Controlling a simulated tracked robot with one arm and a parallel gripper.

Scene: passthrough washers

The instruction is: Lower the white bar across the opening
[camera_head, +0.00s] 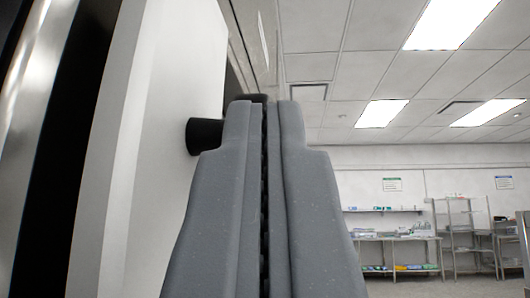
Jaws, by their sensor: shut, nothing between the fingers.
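My gripper (264,112) is shut and empty, its two grey fingers together and pointing forward and up in the middle of the view. A tall, smooth white upright part (165,110) stands close on the left; I cannot tell if it is the white bar or a panel. A short black peg or knob (203,136) sticks out from it towards the right, its right end close to or behind the left finger. I cannot tell whether they touch. A dark gap (60,130) lies left of the white part, perhaps the opening. Much of what lies ahead is hidden by my fingers.
A metal frame edge (30,110) runs along the far left. Far off at the right stand a metal workbench (400,238) with supplies and a shelving rack (465,230) by the wall. The space right of my gripper looks free.

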